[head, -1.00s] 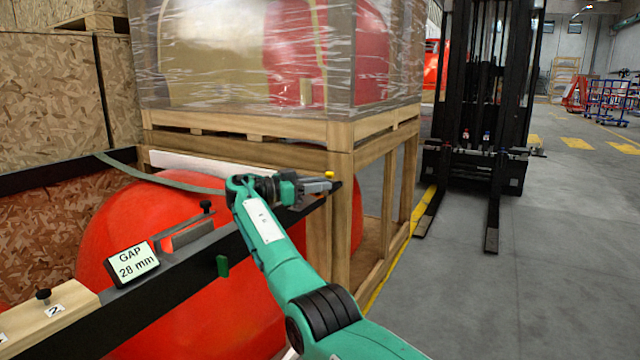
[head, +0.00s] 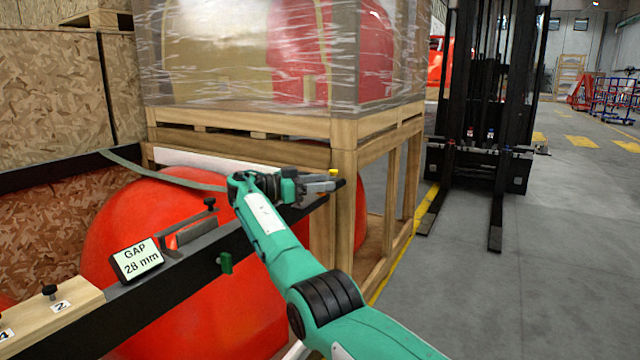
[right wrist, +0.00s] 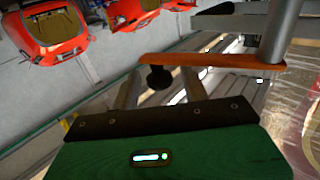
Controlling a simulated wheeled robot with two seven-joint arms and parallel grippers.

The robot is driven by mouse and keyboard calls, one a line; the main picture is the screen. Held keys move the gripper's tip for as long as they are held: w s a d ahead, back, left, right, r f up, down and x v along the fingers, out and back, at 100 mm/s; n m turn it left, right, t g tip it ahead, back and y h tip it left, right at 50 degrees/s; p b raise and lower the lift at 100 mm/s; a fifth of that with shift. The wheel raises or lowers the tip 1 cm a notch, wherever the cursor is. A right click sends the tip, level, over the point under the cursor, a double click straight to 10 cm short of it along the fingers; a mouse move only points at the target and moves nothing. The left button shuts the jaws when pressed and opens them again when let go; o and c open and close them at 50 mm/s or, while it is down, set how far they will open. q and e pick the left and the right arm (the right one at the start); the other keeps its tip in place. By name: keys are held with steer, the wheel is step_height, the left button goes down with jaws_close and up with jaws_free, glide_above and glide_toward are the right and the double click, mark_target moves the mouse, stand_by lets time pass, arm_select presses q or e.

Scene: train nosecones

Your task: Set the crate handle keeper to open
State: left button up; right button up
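My right gripper (head: 322,185) is at the far end of the black rail, in front of the wooden crate stand. A small yellow piece (head: 332,172) shows just above its fingertips. In the right wrist view its two grey fingers (right wrist: 160,90) are apart. A black knob (right wrist: 160,78) lies between or just beyond them, with clear space on both sides. An orange-brown bar (right wrist: 212,62) crosses past the fingertips. I cannot tell for sure which part is the handle keeper or how it is set. My left gripper is not in view.
A film-wrapped crate (head: 230,55) stands on the wooden frame (head: 344,215). A red nosecone (head: 140,225) lies behind the black rail (head: 185,290), which carries a gap display (head: 137,260) reading 28 mm. A forklift (head: 490,110) stands at right, with open floor beside it.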

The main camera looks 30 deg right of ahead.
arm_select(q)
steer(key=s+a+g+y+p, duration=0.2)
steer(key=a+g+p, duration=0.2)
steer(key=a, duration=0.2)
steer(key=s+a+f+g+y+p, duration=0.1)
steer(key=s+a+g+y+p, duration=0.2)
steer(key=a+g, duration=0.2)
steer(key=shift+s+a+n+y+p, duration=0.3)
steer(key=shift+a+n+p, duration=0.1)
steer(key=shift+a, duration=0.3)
arm_select(e)
step_height(320, 180, up, 20)
